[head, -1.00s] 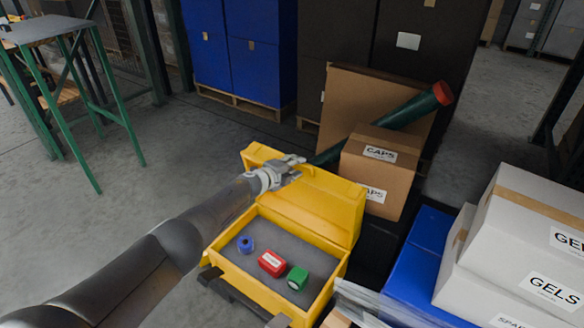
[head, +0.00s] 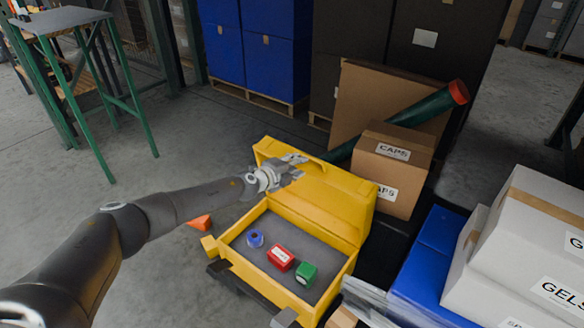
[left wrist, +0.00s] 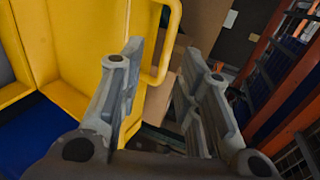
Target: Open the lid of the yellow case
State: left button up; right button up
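The yellow case (head: 233,262) stands with its lid (head: 322,203) raised and leaning back, so its grey inside shows. A blue round item (head: 255,239), a red box (head: 281,258) and a green box (head: 307,274) lie in it. My left gripper (head: 294,170) is at the upper edge of the lid. In the left wrist view my left gripper (left wrist: 165,70) has its fingers apart, with nothing held between them. The yellow lid (left wrist: 85,45) and its handle (left wrist: 172,45) are beside the left finger.
A blue tote (head: 432,250) and white GELS boxes (head: 530,245) are at right. An orange object (head: 200,222) lies left of the case.

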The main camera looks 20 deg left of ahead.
pick_arm(q)
jog(key=shift+v, duration=0.95)
